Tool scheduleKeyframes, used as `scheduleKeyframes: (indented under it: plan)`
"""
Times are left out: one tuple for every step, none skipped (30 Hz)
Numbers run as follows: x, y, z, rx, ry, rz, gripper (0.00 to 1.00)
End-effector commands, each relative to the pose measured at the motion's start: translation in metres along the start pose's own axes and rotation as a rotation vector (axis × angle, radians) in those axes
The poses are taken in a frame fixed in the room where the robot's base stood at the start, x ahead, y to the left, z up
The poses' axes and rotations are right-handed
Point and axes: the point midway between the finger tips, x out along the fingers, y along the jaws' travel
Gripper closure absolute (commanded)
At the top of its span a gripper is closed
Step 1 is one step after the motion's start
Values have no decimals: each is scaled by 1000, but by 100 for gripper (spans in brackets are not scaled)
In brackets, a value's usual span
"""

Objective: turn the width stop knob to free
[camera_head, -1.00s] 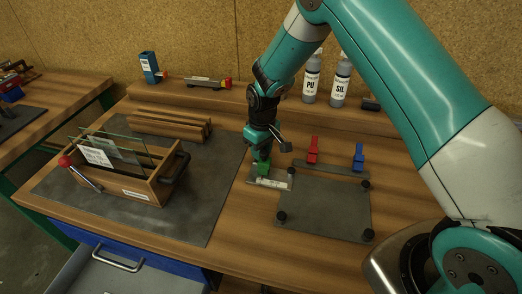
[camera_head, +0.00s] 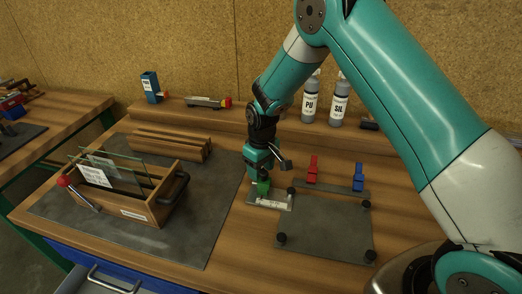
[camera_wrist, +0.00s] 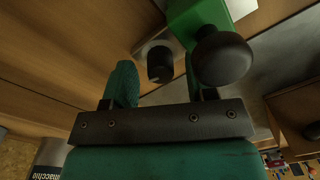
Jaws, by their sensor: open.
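A green block (camera_head: 263,187) sits on a pale metal strip with a scale (camera_head: 270,202), beside the grey board. In the wrist view the green block (camera_wrist: 190,18) carries a round black knob (camera_wrist: 222,55), just outside my right finger.
The grey board (camera_head: 325,225) has black posts at its corners; red (camera_head: 312,168) and blue (camera_head: 358,178) clamps stand behind it. A wooden crate (camera_head: 140,205) of glass panes is on the left mat. Bottles (camera_head: 338,103) stand on the rear shelf.

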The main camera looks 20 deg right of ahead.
Motion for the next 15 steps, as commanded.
scheduleKeyframes:
  plan:
    - [-7, 0, -1, 0, 5, 1, 48]
    - [-11, 1, -1, 0, 6, 1, 48]
    - [-18, 1, -1, 0, 6, 2, 48]
    - [-25, 1, -1, 0, 7, 2, 48]
    - [-32, 1, -1, 0, 7, 2, 48]
    - [-41, 1, -1, 1, 8, 2, 48]
    - [-49, 1, -1, 1, 8, 2, 48]
    - [-57, 1, -1, 1, 8, 2, 48]
    - [-68, 1, -1, 1, 8, 2, 48]
    - [-76, 1, -1, 1, 8, 2, 48]
    - [-84, 1, -1, 1, 8, 2, 48]
    - [-94, 1, -1, 1, 8, 2, 48]
    - [-102, 1, -1, 1, 9, 3, 48]
    - [-109, 1, -1, 1, 7, 2, 48]
    - [-118, 1, -1, 0, 8, 2, 48]
